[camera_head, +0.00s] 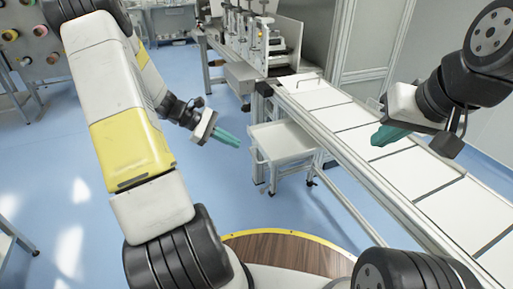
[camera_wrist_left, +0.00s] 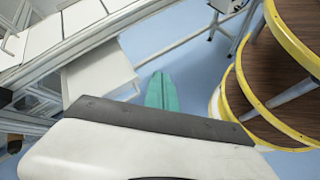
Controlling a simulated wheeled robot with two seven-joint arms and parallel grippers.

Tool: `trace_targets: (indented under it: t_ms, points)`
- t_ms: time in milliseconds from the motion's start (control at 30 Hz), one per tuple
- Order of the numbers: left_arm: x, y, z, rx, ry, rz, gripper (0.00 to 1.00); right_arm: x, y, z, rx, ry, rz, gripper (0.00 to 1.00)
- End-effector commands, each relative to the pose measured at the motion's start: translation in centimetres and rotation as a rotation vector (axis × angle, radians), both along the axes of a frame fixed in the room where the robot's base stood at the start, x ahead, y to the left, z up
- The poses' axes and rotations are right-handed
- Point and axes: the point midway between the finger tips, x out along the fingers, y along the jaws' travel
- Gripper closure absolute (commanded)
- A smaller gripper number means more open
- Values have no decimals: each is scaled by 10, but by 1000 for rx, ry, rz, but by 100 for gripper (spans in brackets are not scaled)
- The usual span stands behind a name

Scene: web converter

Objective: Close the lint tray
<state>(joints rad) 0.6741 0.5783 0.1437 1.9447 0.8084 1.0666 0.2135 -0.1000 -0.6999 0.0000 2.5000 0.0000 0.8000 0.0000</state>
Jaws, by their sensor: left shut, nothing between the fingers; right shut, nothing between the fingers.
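The lint tray appears to be the white, shallow, open tray (camera_head: 283,138) sticking out from under the left side of the conveyor, with a raised rim and an empty-looking inside. It also shows in the left wrist view (camera_wrist_left: 100,70). My left gripper (camera_head: 230,139) is shut and empty, with teal fingers pointing toward the tray's outer left side. In the left wrist view its fingers (camera_wrist_left: 160,92) appear just right of the tray; I cannot tell whether they touch it. My right gripper (camera_head: 384,136) is shut and empty, seen over the conveyor at the right.
The white-panelled conveyor (camera_head: 345,115) runs diagonally across the right, with metal frame legs below. A machine (camera_head: 250,35) stands at its far end. A round wooden surface with a yellow rim (camera_head: 285,252) is close in front.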

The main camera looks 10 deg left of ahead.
Motion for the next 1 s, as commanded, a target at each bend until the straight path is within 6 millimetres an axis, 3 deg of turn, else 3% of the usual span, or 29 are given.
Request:
trace_targets:
  t_ms: [33, 200, 400, 500, 667, 1000]
  points:
    - [7, 14, -25, -82, 49, 83, 100, 0, 0, 0, 0, 0, 0, 100]
    - [24, 53, -86, -317, 155, 325, 100, 0, 0, 0, 0, 0, 0, 100]
    - [30, 82, -133, -491, 215, 505, 100, 0, 0, 0, 0, 0, 0, 100]
    - [31, 88, -142, -529, 225, 544, 100, 0, 0, 0, 0, 0, 0, 100]
    - [38, 80, -147, -542, 229, 555, 100, 0, 0, 0, 0, 0, 0, 100]
    - [76, 23, -162, -539, 230, 551, 100, 0, 0, 0, 0, 0, 0, 100]
